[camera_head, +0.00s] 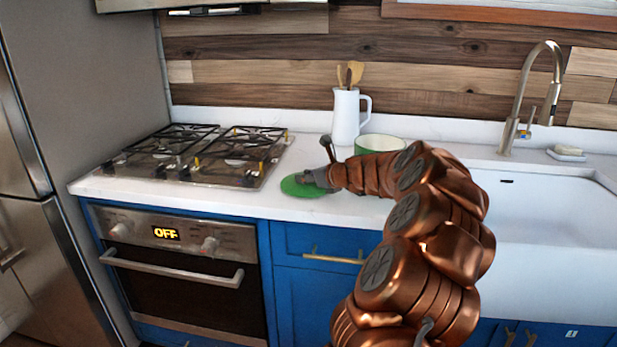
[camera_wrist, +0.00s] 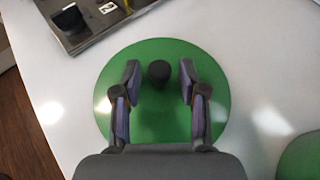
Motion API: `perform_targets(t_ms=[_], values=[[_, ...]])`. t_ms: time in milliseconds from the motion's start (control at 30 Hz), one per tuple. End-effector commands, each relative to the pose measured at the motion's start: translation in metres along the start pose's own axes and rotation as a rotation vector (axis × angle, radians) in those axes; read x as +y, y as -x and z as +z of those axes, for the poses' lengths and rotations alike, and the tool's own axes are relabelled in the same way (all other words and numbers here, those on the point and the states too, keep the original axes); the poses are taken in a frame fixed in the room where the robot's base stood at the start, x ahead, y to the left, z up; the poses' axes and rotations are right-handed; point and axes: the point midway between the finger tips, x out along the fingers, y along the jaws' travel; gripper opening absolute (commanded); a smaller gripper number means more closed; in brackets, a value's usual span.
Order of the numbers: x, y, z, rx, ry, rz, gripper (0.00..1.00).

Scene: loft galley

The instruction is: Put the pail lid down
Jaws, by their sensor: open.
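The green round pail lid (camera_head: 303,187) lies on the white counter between the stove and the sink, near the front edge. In the wrist view the lid (camera_wrist: 163,60) fills the middle, with a dark round knob (camera_wrist: 159,72) at its centre. My gripper (camera_wrist: 159,84) is open, its two fingers on either side of the knob with gaps showing on both sides. In the head view my gripper (camera_head: 318,178) is over the lid's right part and hides some of it.
A green and white pail (camera_head: 379,142) stands behind my arm, partly hidden. A white pitcher (camera_head: 346,115) holds wooden utensils. The gas stove (camera_head: 200,155) is left of the lid. The sink (camera_head: 540,200) is at the right. Some counter in front of the pitcher is clear.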

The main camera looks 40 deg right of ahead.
Motion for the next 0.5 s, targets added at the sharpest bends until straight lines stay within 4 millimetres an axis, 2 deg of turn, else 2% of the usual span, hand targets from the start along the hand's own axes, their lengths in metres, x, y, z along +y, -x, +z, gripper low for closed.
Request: perform_targets(t_ms=[167, 233, 367, 500], values=[[0.000, 0.001, 0.003, 0.000, 0.000, 0.000, 0.42], [0.000, 0.008, 0.003, -0.001, -0.001, 0.000, 0.42], [0.000, 0.027, 0.003, -0.001, -0.002, 0.000, 0.42], [-0.001, 0.054, 0.004, -0.003, 0.000, -0.002, 0.42]])
